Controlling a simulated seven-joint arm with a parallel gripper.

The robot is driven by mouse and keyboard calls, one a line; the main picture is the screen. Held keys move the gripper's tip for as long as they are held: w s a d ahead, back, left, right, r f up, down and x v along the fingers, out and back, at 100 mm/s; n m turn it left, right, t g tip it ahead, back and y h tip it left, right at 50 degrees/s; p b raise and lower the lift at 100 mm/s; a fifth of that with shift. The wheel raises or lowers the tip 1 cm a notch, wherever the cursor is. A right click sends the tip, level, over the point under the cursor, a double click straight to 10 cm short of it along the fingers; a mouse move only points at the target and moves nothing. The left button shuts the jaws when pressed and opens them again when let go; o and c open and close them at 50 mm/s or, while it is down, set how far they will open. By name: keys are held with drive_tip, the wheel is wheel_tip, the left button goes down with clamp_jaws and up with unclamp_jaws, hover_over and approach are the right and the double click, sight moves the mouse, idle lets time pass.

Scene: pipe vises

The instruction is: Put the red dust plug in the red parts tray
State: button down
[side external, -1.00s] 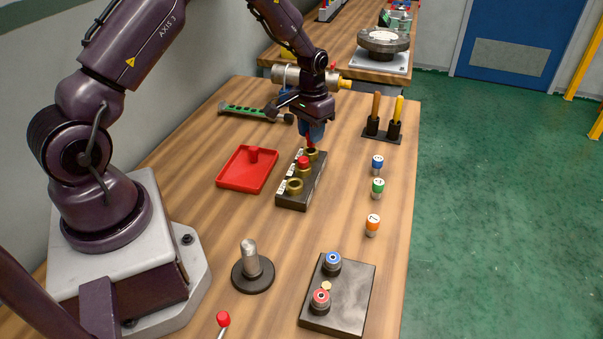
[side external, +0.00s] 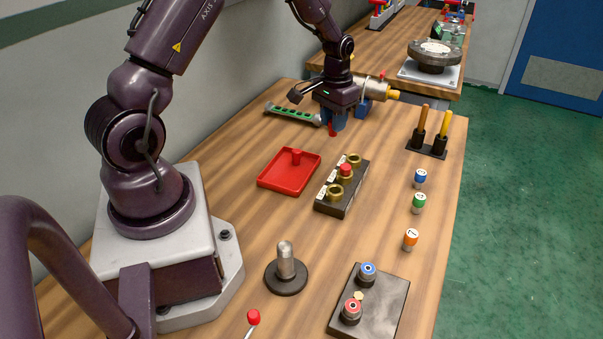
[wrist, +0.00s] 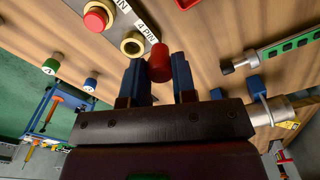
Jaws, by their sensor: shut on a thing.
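My gripper (side external: 334,122) is shut on a red dust plug (side external: 332,130), which hangs below the blue fingertips in the air. In the wrist view the held plug (wrist: 159,62) shows between the two blue fingers. The dark connector block (side external: 333,209) stands right of the tray. Its middle socket has a red plug (side external: 345,170); its far socket (side external: 354,159) and near socket (side external: 335,192) are open brass rings.
A green-and-grey tool (side external: 293,114) and a pipe vise (side external: 372,88) lie behind. Screwdrivers in a black holder (side external: 426,150) and several numbered, coloured caps (side external: 418,203) stand at the right. A metal post (side external: 286,262) and a dark plate (side external: 384,312) are nearer.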

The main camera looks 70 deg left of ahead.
drive_tip(key=s, duration=0.7)
hover_over(284, 181)
drive_tip(key=shift+m, duration=0.4)
wheel_tip(284, 181, down, 5)
drive_tip(key=shift+f, duration=2.1)
drive_tip(key=shift+f, duration=0.2)
drive_tip(key=c, duration=0.9)
unclamp_jaws()
drive_tip(key=shift+r, duration=0.1)
